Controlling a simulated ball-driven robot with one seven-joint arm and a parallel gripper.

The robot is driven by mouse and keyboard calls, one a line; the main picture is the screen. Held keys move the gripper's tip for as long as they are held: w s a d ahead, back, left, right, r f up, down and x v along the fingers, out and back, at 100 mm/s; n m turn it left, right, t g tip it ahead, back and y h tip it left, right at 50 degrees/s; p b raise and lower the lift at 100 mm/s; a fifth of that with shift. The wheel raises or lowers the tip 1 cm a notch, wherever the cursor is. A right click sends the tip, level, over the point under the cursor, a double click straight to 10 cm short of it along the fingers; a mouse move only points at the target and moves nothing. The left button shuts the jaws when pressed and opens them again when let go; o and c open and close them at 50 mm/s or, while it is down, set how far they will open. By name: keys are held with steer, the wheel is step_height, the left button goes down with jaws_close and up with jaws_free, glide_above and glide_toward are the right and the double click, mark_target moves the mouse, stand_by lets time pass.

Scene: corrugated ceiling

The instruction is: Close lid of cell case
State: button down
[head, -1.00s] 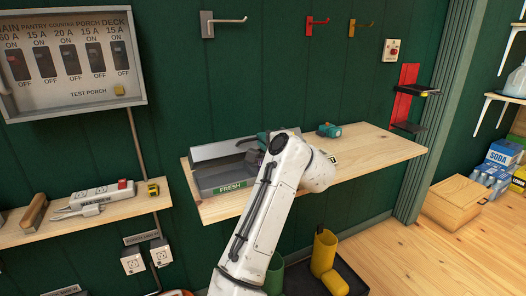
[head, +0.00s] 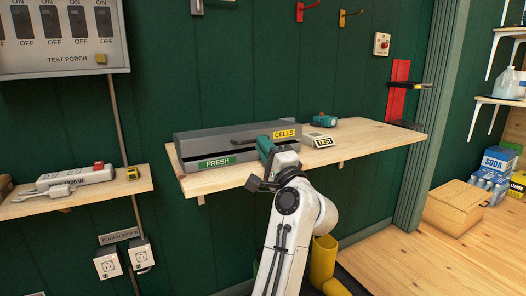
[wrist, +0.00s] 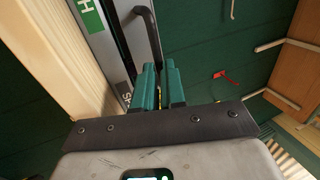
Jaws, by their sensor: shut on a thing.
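The grey cell case (head: 208,162) sits on the wooden wall shelf, with a green FRESH label on its front. Its grey lid (head: 225,135), with a yellow CELLS label, is down low over the base. A dark gap shows between lid and base. My gripper (head: 265,148), with teal fingers, is at the front right of the case. In the wrist view my gripper (wrist: 160,86) has its fingers close together at the case, with a yellow sliver between them. It is shut on the lid, though the gripped part is mostly hidden. A dark bar handle (wrist: 150,32) runs beyond the fingertips.
A TEST block (head: 318,140) and a teal device (head: 325,121) stand right of the case. The shelf's right part (head: 375,138) is clear. A lower shelf at left holds a power strip (head: 75,178). Yellow boots (head: 324,262) stand below.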

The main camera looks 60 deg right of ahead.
step_height(320, 180, down, 2)
steer(key=shift+f+b, duration=0.2)
steer(key=shift+b, duration=0.3)
steer(key=shift+f, duration=0.15)
steer(key=shift+d+f, duration=0.15)
steer(key=c, duration=1.2)
jaws_free()
